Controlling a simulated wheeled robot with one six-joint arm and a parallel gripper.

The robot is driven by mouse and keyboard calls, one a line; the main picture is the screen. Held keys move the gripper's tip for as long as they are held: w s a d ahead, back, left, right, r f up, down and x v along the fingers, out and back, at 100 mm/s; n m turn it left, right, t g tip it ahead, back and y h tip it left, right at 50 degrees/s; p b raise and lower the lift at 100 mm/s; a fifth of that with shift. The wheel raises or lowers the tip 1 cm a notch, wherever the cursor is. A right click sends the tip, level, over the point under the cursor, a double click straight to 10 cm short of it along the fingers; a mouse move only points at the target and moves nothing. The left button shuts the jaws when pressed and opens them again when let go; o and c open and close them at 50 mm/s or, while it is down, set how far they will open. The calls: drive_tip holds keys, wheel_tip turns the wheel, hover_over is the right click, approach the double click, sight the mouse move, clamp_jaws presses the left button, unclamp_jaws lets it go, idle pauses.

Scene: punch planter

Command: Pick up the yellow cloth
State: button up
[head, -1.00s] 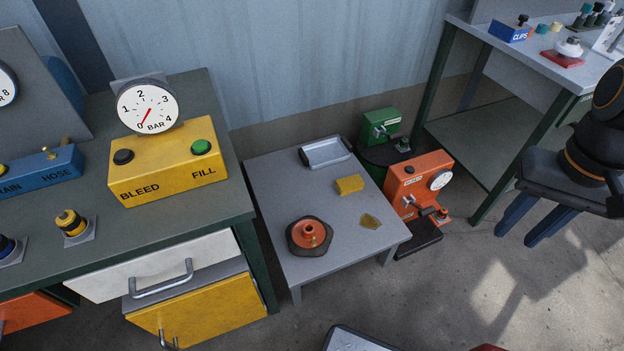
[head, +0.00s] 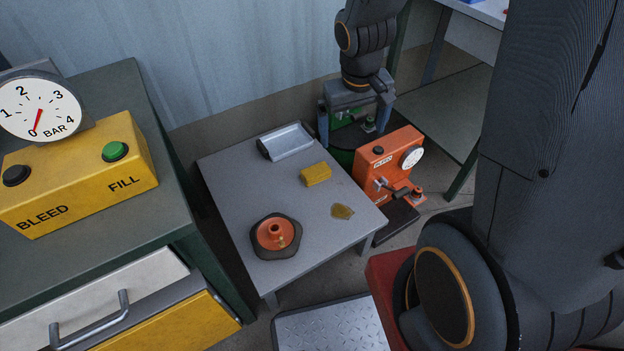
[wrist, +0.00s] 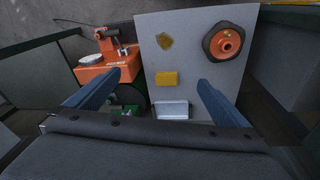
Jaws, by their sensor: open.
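The yellow cloth (head: 316,175) looks like a small folded block lying on the low grey table, right of the middle. It also shows in the wrist view (wrist: 167,78), between my two fingers in the picture but beyond them. My gripper (head: 354,125) is open and empty, pointing down past the table's back right side, in front of the green machine. Its blue fingers also show in the wrist view (wrist: 158,80). The gripper is apart from the cloth.
On the low table (head: 230,190) are a grey metal tray (head: 288,143), an orange candleholder-like piece on a dark base (head: 275,236) and a flat yellow-brown patch (head: 343,211). An orange machine (head: 387,164) stands close on the right, and a green machine (head: 345,118) behind.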

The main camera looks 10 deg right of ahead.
drive_tip(key=w+f+n+t+b, duration=0.1)
drive_tip(key=w+f+b, duration=0.2)
drive_tip(key=w+f, duration=0.4)
drive_tip(key=w+f+b, duration=0.4)
drive_tip(key=w+f, duration=0.1)
drive_tip(key=f, duration=0.4)
drive_tip(key=n+t+y+b, duration=0.1)
drive_tip(key=t+y+b, duration=0.1)
drive_tip(key=b, duration=0.5)
hover_over(316, 170)
drive_tip(key=s, duration=0.2)
drive_tip(key=f, duration=1.7)
drive_tip(key=shift+d+f, duration=0.25)
drive_tip(key=shift+f, duration=0.15)
drive_tip(key=b+x, duration=0.1)
drive_tip(key=x, duration=0.2)
drive_tip(key=b+x, duration=0.1)
drive_tip(key=x, duration=0.2)
drive_tip(key=shift+s+a, duration=0.1)
drive_tip(key=shift+s, duration=0.1)
drive_tip(key=c, duration=0.9)
